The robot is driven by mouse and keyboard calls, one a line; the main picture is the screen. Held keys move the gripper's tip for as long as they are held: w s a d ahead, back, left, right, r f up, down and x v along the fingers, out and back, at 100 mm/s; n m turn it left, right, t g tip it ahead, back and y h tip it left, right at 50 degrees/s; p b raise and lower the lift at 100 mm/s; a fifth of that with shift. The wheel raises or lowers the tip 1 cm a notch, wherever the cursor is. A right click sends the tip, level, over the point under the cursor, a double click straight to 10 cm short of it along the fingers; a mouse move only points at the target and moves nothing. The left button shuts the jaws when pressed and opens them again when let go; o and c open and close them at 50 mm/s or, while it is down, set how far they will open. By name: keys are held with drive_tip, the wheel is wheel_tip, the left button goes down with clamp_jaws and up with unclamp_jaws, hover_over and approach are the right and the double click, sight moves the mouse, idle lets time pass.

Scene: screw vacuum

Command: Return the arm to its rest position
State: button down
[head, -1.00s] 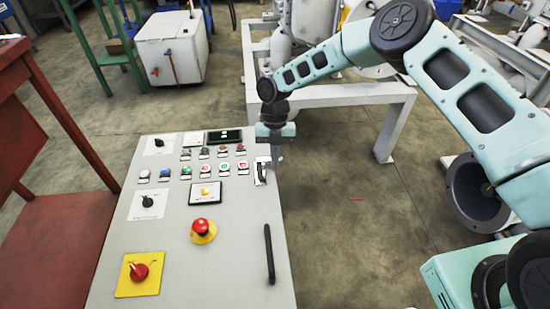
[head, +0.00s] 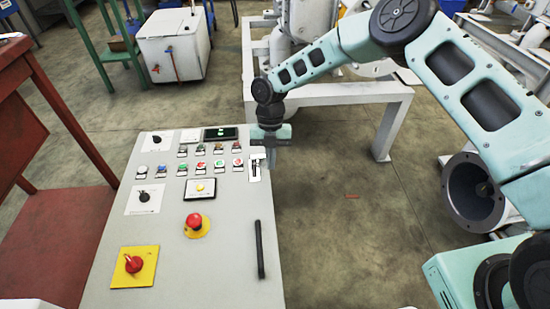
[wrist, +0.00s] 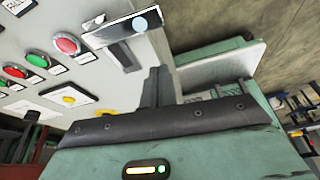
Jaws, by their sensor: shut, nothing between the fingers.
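My gripper (head: 270,168) hangs from the mint-green arm at the right edge of the grey control panel (head: 224,275), fingers pointing down. It is shut and empty. It is beside the white switch plate with a black lever (head: 255,168); whether it touches the lever I cannot tell. In the wrist view the dark fingers (wrist: 156,86) stand together beyond the mint-green gripper body. The switch plate (wrist: 112,32) shows just past them, upper left. My arm reaches across from the right of the head view.
The panel carries several buttons, a red emergency stop (head: 194,222), a red knob on a yellow plate (head: 134,265) and a black handle (head: 260,250). A white metal frame (head: 350,93) stands behind my arm. A red table (head: 50,110) is at left. Open floor lies right of the panel.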

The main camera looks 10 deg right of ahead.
drive_tip(key=p+v, duration=0.1)
drive_tip(key=v, duration=0.7)
drive_tip(key=s+a+r+m+t, duration=0.25)
drive_tip(key=s+r+m, duration=0.75)
drive_tip(key=s+r, duration=0.5)
drive_tip(key=s+d+r+m, duration=0.2)
drive_tip(key=s+d+m, duration=0.1)
drive_tip(key=s+m, duration=0.3)
drive_tip(key=s+d+r+m+t, duration=0.1)
drive_tip(key=s+d+r+m, duration=0.1)
drive_tip(key=s+d+m, duration=0.4)
drive_tip(key=s+d+r+m, duration=0.1)
drive_tip(key=s+r+m, duration=0.1)
drive_tip(key=s+m, duration=0.4)
wheel_tip(320, 180, up, 22)
drive_tip(key=n+p, duration=0.1)
drive_tip(key=p, duration=2.2)
drive_tip(key=shift+s+a+r+p, duration=0.15)
drive_tip(key=shift+s+a+p, duration=0.1)
drive_tip(key=shift+s+p, duration=0.15)
